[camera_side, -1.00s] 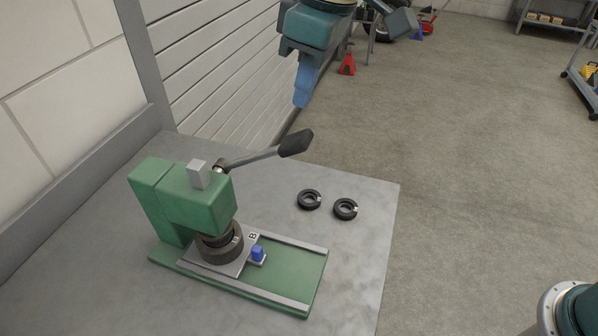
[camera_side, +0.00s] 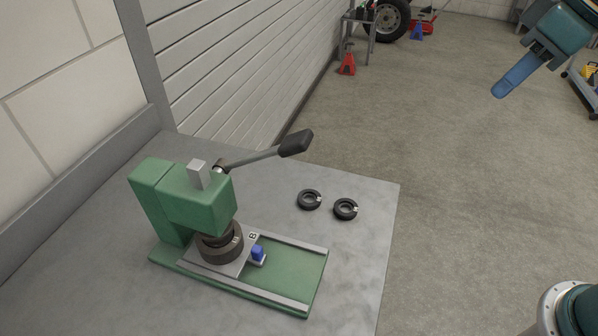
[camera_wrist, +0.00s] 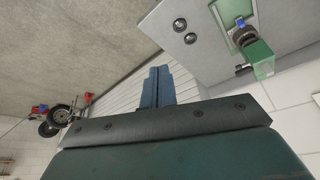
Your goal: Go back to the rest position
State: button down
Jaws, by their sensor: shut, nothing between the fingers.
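My gripper (camera_side: 502,91) is at the upper right of the side view, in the air over open floor, well to the right of the table. Its blue fingers are together with nothing between them. In the wrist view the closed fingers (camera_wrist: 156,72) point up from the dark gripper body. The green press (camera_side: 190,200) stands on the grey table (camera_side: 370,270), with its lever (camera_side: 265,155) slanting up to the right. A dark ring-shaped part (camera_side: 222,250) sits under its ram on a sliding plate. The press also shows in the wrist view (camera_wrist: 262,58).
Two black rings (camera_side: 309,200) (camera_side: 345,209) lie on the table right of the press. Far off on the floor are a red stand (camera_side: 347,65) and a wheel (camera_side: 392,18). The floor around my gripper is clear.

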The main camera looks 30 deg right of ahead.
jog(key=s+d+f+m, duration=0.1)
jog(key=s+d+f, duration=0.2)
jog(key=s, duration=0.2)
jog(key=s+d+f+m+t+h, duration=0.1)
jog(key=s+d+f+m, duration=0.1)
jog(key=s+d+f, duration=0.1)
jog(key=shift+s+d+f, duration=0.15)
jog(key=shift+s+d, duration=0.4)
jog(key=shift+s, duration=0.6)
